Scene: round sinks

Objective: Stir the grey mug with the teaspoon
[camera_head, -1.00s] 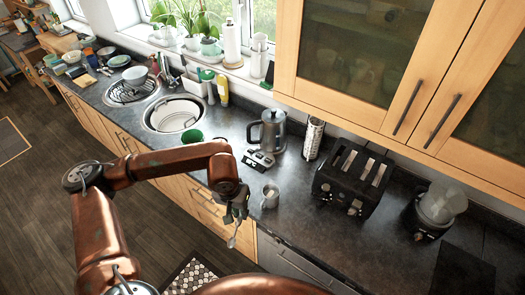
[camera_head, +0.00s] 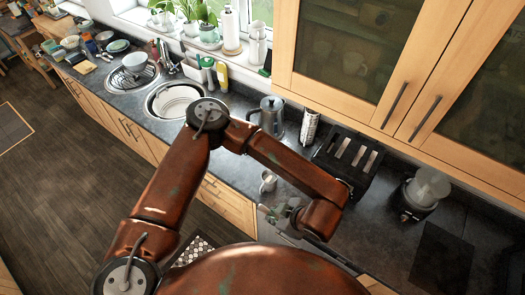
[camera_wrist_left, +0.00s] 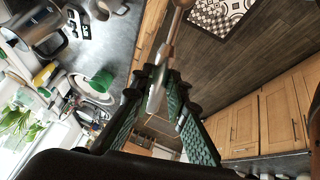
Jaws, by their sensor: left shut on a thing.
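The grey mug (camera_head: 268,182) stands upright near the front edge of the dark counter; it also shows at the top left of the left wrist view (camera_wrist_left: 104,8). My left gripper (camera_head: 273,213) is in front of the mug and slightly to its right in the head view, apart from it. In the left wrist view my left gripper (camera_wrist_left: 165,82) is shut on the metal teaspoon (camera_wrist_left: 168,48), whose far end runs out of the top of the picture. I cannot make out the teaspoon clearly in the head view. My right gripper is out of view.
A metal kettle (camera_head: 270,115) stands behind the mug. A black toaster (camera_head: 348,158) is to the right, partly behind my left arm. A round sink (camera_head: 174,99) with dishes is to the left. Wall cupboards (camera_head: 345,45) overhang the counter's back.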

